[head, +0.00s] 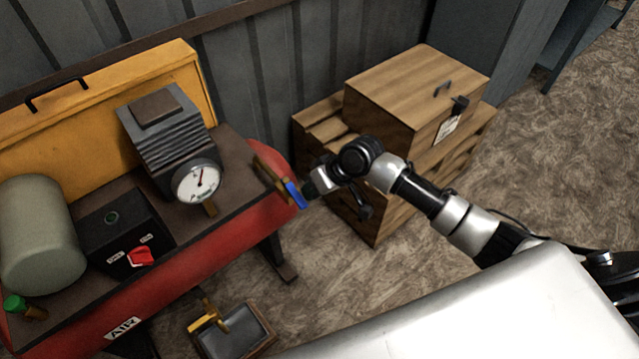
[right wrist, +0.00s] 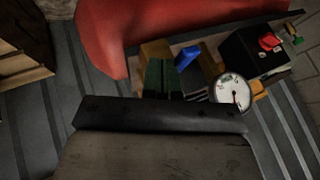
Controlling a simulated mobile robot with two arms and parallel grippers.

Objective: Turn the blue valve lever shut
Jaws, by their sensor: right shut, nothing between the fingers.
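The blue valve lever (head: 296,195) sits on a brass fitting (head: 270,172) at the right end of the red air tank (head: 190,272). In the head view the lever slants down to the right. It also shows as a small blue piece in the right wrist view (right wrist: 187,58). My right gripper (head: 309,190) is shut and empty, right beside the lever on its right side. I cannot tell whether it touches the lever. My left gripper is not in view.
A pressure gauge (head: 197,183) and a black box with a red knob (head: 140,257) stand left of the valve. Wooden crates (head: 415,100) stand close behind my right arm. A small pedal (head: 232,330) lies on the floor in front of the tank.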

